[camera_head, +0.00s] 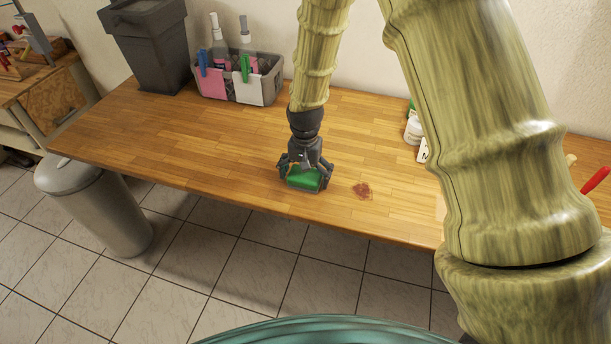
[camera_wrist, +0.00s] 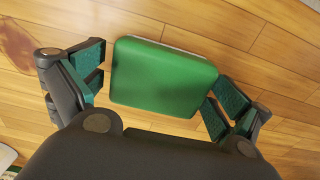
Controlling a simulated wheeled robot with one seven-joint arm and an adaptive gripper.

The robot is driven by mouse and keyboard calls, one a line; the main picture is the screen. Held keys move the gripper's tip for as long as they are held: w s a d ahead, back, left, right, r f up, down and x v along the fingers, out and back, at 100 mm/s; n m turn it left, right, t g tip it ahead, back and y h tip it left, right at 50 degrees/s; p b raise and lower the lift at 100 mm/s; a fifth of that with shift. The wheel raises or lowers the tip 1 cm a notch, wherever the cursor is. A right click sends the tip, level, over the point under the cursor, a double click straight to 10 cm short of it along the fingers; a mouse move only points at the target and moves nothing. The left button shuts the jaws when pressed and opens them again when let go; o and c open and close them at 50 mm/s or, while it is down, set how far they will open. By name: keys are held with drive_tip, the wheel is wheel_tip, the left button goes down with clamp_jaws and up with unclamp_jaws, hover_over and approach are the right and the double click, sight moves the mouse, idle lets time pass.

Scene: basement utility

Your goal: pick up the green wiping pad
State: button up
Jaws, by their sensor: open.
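The green wiping pad (camera_head: 304,181) lies on the wooden worktop near its front edge. My gripper (camera_head: 305,174) is directly above it, pointing down, with its fingers spread around the pad. In the wrist view the pad (camera_wrist: 163,77) is a green block with rounded corners and a pale strip along its far edge. The fingers of my gripper (camera_wrist: 158,88) are open, one on each side of it. The left finger is close to the pad's left side and the right finger close to its lower right corner. I cannot tell whether either one touches it.
A reddish-brown stain (camera_head: 362,190) is on the worktop (camera_head: 210,140), right of the pad. A grey caddy (camera_head: 240,86) with bottles and cloths and a dark bin (camera_head: 148,45) stand at the back left. White containers (camera_head: 414,130) are partly behind my arm. A grey trash can (camera_head: 95,205) stands on the floor.

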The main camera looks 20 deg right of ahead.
drive_tip(key=c, duration=0.9)
wheel_tip(320, 180, up, 2)
drive_tip(key=shift+b, duration=0.85)
drive_tip(key=s+a+r+b, duration=0.1)
drive_tip(key=s+b, duration=0.1)
drive_tip(key=s, duration=0.3)
drive_tip(key=s+a+r+b, duration=0.1)
drive_tip(key=s+a+b, duration=0.1)
drive_tip(key=s, duration=0.3)
drive_tip(key=s+a+r+b, duration=0.1)
drive_tip(key=s+a, duration=0.1)
drive_tip(key=s, duration=0.3)
drive_tip(key=shift+s+a+b, duration=0.1)
drive_tip(key=shift+b, duration=0.3)
